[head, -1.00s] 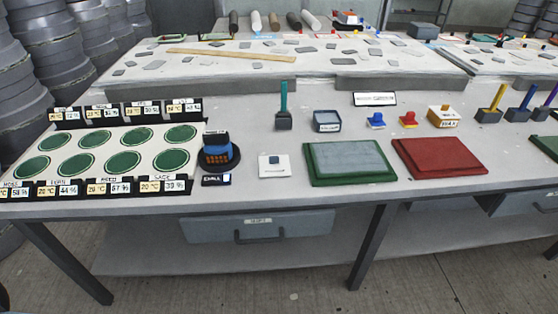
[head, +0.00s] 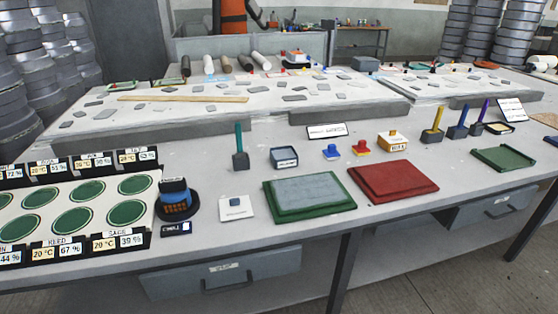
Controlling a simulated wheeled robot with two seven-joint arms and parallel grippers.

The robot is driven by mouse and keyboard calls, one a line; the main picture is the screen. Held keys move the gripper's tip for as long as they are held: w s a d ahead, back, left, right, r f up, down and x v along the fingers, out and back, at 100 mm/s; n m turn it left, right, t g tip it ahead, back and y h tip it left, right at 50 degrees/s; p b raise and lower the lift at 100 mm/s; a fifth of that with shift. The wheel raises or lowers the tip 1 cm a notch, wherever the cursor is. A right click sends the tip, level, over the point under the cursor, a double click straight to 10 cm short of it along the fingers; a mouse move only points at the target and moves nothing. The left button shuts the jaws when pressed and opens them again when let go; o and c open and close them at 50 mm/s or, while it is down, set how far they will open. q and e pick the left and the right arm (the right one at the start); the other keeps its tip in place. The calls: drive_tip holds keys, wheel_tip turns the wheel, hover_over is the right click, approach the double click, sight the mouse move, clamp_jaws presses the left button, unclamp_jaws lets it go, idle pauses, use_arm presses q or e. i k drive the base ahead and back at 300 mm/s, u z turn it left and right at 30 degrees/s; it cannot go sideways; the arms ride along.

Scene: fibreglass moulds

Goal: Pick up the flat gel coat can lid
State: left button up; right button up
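Several round green discs (head: 128,211) with pale rims lie in two rows on a white board (head: 104,204) at the left of the front bench in the head view. They may be the gel coat can lids; I cannot tell which one is flat. Label stands reading REED and SAGE, with temperature and humidity cards (head: 119,242), line the board's front and back. The left part of the board is cut off by the picture edge. Neither of my grippers is in view.
The bench holds a dark round device (head: 175,201), a white square pad (head: 236,208), a green mould (head: 310,195), a red mould (head: 393,181) and an upright teal-handled tool (head: 239,152). A drawer (head: 225,274) hangs under the front edge. Bare grey top lies between items.

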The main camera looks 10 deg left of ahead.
sight(239, 207)
drive_tip(key=z, duration=0.55)
drive_tip(key=i, duration=0.6)
drive_tip(key=u, duration=1.25)
